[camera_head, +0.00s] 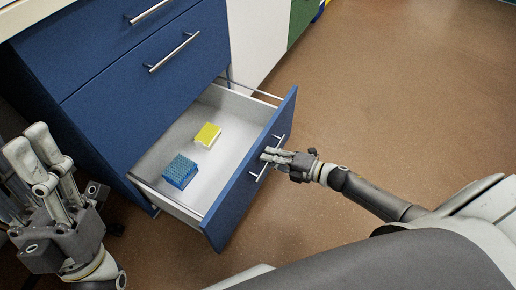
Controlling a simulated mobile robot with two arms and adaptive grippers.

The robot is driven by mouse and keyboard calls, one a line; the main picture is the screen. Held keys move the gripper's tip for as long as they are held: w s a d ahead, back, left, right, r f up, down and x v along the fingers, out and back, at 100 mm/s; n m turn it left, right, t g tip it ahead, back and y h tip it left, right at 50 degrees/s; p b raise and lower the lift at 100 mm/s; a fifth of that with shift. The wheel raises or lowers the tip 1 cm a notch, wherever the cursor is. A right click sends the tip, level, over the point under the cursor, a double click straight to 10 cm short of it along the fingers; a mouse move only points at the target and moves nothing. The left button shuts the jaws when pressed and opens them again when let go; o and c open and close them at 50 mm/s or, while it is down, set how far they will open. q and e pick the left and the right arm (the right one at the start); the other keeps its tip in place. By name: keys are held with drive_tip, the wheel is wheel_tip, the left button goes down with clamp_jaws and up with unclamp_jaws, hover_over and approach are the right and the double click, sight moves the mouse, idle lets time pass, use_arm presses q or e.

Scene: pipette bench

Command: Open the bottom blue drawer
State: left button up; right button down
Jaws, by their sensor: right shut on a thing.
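The bottom blue drawer (228,208) is pulled well out of the blue cabinet, and its pale inside shows. A blue tip box (180,172) and a yellow box (207,134) sit on the drawer's floor. My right gripper (268,158) is shut on the drawer's bar handle (258,175), at the outer face of the drawer front. My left gripper (28,150) is at the left edge of the view, raised in front of the cabinet, with its fingers apart and nothing seen between them.
Two closed blue drawers with bar handles, the middle one (140,72) and the upper one (85,35), are above the open drawer. White and green cabinet panels (258,40) stand beyond. The brown floor (400,90) is clear to the right.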

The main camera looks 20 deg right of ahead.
use_arm(q)
drive_tip(key=w+d+f+g+y+p, duration=0.1)
drive_tip(key=w+f+g, duration=0.2)
drive_tip(key=w, duration=0.3)
drive_tip(key=shift+f+g, duration=0.2)
drive_tip(key=shift+g, duration=0.4)
use_arm(e)
drive_tip(key=f+v, duration=0.2)
drive_tip(key=v, duration=0.7)
drive_tip(key=shift+s+d, duration=0.3)
drive_tip(key=shift+s, duration=0.15)
use_arm(q)
drive_tip(key=shift+w+d, duration=0.1)
use_arm(e)
drive_tip(key=shift+r, duration=0.1)
drive_tip(key=c, duration=1.5)
unclamp_jaws()
drive_tip(key=v, duration=1.2)
